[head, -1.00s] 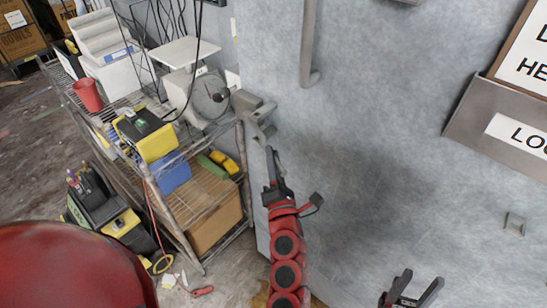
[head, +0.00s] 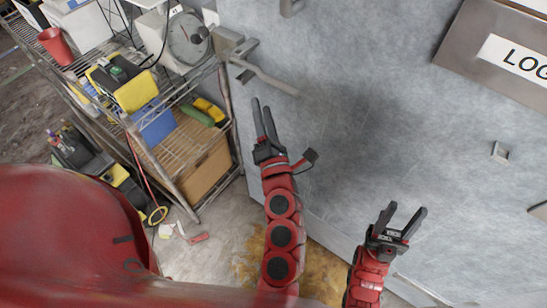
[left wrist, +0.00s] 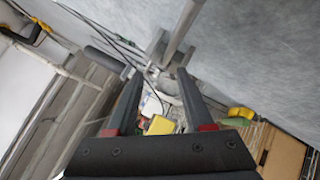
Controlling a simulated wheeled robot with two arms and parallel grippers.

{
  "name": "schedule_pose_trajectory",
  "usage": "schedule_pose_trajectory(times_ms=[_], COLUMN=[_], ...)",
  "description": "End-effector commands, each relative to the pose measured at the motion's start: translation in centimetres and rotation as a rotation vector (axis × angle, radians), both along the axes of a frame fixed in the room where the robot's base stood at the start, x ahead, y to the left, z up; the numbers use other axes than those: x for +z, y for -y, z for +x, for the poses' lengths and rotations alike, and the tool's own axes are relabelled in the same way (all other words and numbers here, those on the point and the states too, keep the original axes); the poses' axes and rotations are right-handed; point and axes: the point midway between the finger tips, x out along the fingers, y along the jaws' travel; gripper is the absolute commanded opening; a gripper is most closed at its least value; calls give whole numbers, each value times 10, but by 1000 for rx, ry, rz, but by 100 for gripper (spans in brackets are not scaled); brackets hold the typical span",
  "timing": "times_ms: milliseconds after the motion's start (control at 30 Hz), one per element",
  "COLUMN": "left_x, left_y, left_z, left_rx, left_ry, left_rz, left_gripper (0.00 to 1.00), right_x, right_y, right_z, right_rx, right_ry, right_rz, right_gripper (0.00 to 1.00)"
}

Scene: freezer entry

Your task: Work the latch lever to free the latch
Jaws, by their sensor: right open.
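The latch (head: 229,42) is a grey metal block on the grey freezer door, at the wall's left edge by the shelf. Its lever (head: 268,78) is a bent metal bar slanting right and down from it. In the left wrist view the lever (left wrist: 184,28) runs up from the latch beyond the fingertips. My left gripper (head: 262,104) is open and empty, below the lever and apart from it, fingers pointing up. My right gripper (head: 407,209) is open and empty, lower right in front of the door.
A wire shelf (head: 182,150) stands close at left, holding a scale (head: 188,37), a red cup (head: 56,45), a yellow-black box (head: 122,82) and a cardboard box (head: 200,167). A small bracket (head: 500,152) and a sign (head: 505,48) are on the door at right. The door's middle is clear.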

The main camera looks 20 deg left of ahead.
Motion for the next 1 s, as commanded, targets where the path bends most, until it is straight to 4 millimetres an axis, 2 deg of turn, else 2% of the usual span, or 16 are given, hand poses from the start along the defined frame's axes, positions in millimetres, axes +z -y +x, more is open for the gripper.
schedule_pose_trajectory(times_ms=[67,600,800,1000], left_x=[-5,-23,-27,-27], left_y=[8,51,61,62], left_z=[-12,-87,-104,-109], left_rx=[-7,-9,-6,0], left_ry=[3,2,0,1], left_rz=[1,4,3,2], left_gripper=[52,52,52,52], right_x=[-7,-27,-30,-30], right_y=[0,0,0,0], right_z=[0,0,0,0], right_rx=[0,0,0,0], right_ry=[0,0,0,0], right_rz=[0,0,0,0], right_gripper=[50,50,50,50])
